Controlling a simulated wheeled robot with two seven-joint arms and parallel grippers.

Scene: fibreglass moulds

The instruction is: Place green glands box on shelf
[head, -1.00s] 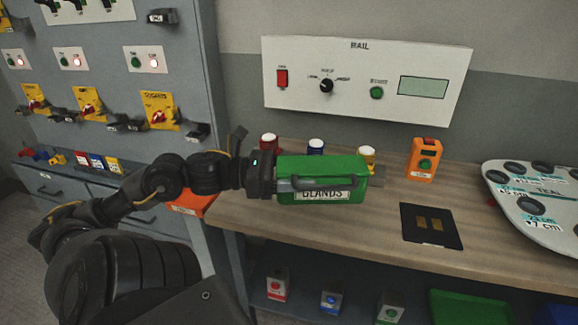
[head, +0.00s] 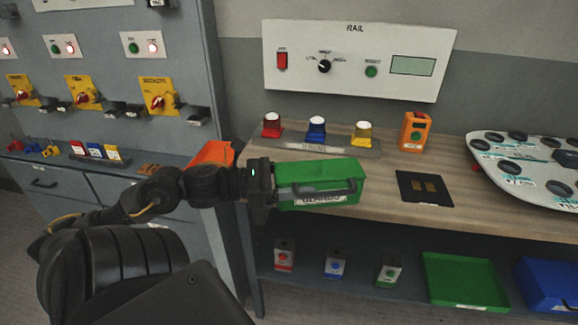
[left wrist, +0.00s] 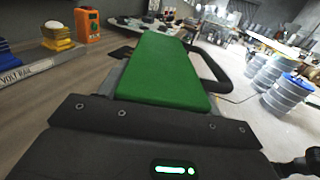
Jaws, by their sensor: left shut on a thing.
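The green glands box (head: 312,174) has a dark handle and a white label on its front. My left gripper (head: 282,190) is shut on the box and holds it level at the front edge of the wooden bench top. In the left wrist view the green box (left wrist: 168,72) fills the middle, straight out from the gripper (left wrist: 160,112); the fingertips are hidden. The dark shelf (head: 400,284) under the bench shows below the box. My right gripper is not in view.
On the shelf stand several small boxes (head: 335,264), a green tray (head: 463,281) and a blue bin (head: 548,287). The bench (head: 365,200) holds red, blue and yellow buttons, an orange box (head: 415,131), a black plate (head: 424,189) and a pale panel (head: 535,170). A grey cabinet stands left.

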